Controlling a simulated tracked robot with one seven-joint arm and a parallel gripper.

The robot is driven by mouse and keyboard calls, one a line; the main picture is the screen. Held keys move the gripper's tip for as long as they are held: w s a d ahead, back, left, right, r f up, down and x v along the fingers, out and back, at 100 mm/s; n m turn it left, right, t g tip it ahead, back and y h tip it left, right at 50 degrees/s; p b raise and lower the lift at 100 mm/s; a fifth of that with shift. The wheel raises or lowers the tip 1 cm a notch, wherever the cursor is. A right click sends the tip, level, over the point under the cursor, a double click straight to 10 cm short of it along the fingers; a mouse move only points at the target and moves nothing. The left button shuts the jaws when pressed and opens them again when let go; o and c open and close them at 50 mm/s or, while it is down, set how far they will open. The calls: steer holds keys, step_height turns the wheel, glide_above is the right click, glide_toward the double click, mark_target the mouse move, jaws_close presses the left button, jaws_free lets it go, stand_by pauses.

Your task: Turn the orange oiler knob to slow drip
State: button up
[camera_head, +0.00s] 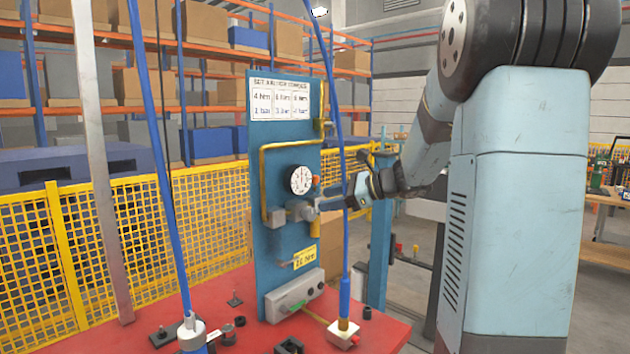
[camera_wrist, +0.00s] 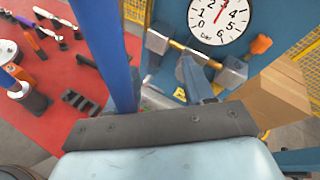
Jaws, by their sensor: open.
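A small orange knob-like part (camera_head: 315,181) sticks out beside the pressure gauge (camera_head: 300,180) on the blue upright panel (camera_head: 265,120). In the wrist view an orange part (camera_wrist: 261,45) shows right of the gauge (camera_wrist: 219,16), at the end of a grey fitting. A second orange bit (camera_head: 314,229) shows lower on the panel; I cannot tell which is the oiler knob. My gripper (camera_head: 322,203) is open in front of the panel, just below and right of the gauge. In the wrist view its fingers (camera_wrist: 205,72) are near the grey fittings; contact is unclear. I see nothing held.
A blue hose (camera_head: 345,120) hangs down past my gripper to a fitting on the red pallet top (camera_head: 245,335). Another blue hose (camera_head: 155,150) and a grey post (camera_head: 100,170) stand left. Yellow mesh fencing (camera_head: 130,230) is behind. A cardboard box (camera_wrist: 278,93) shows right in the wrist view.

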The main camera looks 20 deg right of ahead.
mark_target(315, 181)
steer(key=w+d+r+m+t, duration=0.1)
steer(key=w+d+m+t, duration=0.5)
steer(key=d, duration=0.6)
steer(key=x, duration=1.4)
steer(key=shift+a+f+m+g, duration=0.25)
steer(key=shift+f+m+g, duration=0.05)
steer(key=shift+m+g, duration=0.1)
jaws_close()
